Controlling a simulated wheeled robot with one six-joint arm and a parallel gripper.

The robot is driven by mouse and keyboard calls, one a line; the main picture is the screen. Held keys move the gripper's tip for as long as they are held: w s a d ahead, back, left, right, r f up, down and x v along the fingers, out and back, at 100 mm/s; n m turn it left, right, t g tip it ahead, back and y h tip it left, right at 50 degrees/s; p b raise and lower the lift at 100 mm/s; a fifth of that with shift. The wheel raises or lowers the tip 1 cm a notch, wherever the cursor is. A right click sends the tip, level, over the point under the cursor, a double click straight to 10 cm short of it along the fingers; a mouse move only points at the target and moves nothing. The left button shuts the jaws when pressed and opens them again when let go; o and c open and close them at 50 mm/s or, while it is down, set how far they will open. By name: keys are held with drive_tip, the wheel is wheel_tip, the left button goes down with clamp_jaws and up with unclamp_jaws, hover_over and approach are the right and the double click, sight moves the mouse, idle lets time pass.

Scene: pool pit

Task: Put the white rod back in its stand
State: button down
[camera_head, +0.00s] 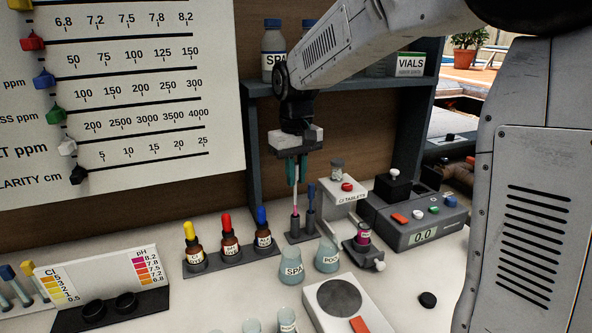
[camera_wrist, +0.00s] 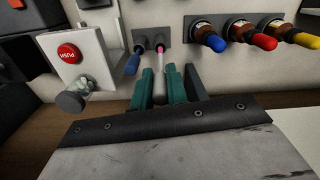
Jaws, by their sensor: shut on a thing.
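My gripper (camera_head: 296,184) points down over the bench, and its teal fingers are shut on the white rod (camera_head: 295,200). The rod hangs upright, with a pink band near its lower end. The dark stand (camera_head: 299,237) is directly below, with two upright tubes. The rod's lower end lines up with the left tube; I cannot tell whether it is just above the mouth or inside. A blue-topped rod (camera_head: 311,193) stands in the right tube. In the wrist view, the white rod (camera_wrist: 160,66) shows between the fingers (camera_wrist: 160,74), pointing to the stand (camera_wrist: 151,34).
Dropper bottles (camera_head: 229,240) in a rack stand left of the stand. Flasks (camera_head: 291,268) are close in front. A tablet dispenser (camera_head: 347,192) and grey meter (camera_head: 415,217) are to the right. A shelf (camera_head: 345,82) is behind the gripper.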

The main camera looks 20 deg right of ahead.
sight(296, 196)
drive_tip(key=shift+f, duration=0.45)
drive_tip(key=shift+f, duration=2.6)
drive_tip(key=c, duration=1.3)
unclamp_jaws()
drive_tip(key=shift+r, duration=3.5)
